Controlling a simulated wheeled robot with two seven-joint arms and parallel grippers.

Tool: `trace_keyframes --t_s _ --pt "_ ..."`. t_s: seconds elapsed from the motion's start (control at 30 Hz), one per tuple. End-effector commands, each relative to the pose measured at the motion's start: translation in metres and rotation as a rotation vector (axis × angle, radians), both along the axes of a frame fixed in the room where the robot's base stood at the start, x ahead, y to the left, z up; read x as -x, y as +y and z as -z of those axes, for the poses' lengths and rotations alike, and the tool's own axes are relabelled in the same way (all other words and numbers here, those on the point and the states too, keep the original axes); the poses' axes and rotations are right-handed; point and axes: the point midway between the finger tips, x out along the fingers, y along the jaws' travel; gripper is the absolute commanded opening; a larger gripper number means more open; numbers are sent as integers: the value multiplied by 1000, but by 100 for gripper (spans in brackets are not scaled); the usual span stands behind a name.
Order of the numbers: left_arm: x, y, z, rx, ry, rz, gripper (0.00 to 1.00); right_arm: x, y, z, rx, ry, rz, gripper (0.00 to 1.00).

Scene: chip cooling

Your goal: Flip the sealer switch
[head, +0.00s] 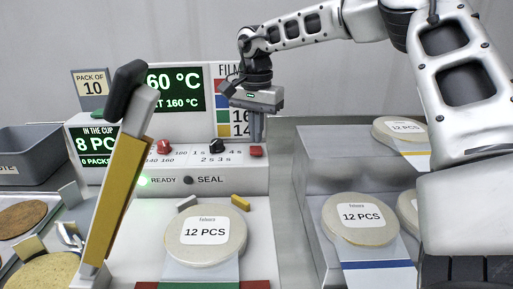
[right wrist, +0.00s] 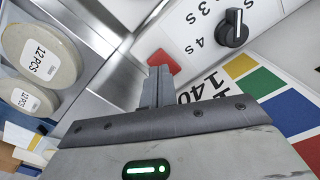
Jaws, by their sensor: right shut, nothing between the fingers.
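The sealer (head: 215,180) stands in the middle with a white control panel. Its red switch (head: 256,151) is at the panel's right end; in the right wrist view the red switch (right wrist: 165,61) shows just beyond the fingertips. My right gripper (head: 257,138) is shut and empty, pointing down right above the switch. Its fingers (right wrist: 157,82) overlap the switch's near edge in the right wrist view, and I cannot tell whether they touch it. The green READY light (head: 143,181) is lit; the SEAL light (head: 188,180) is dark. My left gripper is not in view.
The sealer's lever (head: 118,180), with a black handle, stands raised at the left. A black knob (head: 217,145) and a red knob (head: 163,147) sit left of the switch. A pack marked 12 PCS (head: 206,252) lies in front. More packs (head: 358,234) lie on the grey stand at the right.

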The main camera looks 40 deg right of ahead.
Motion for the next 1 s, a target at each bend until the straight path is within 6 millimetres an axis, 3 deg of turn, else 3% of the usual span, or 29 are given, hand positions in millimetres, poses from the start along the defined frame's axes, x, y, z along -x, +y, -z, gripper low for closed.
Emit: trace_keyframes --t_s 1.0 --pt "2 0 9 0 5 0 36 0 0 12 0 0 0 0"
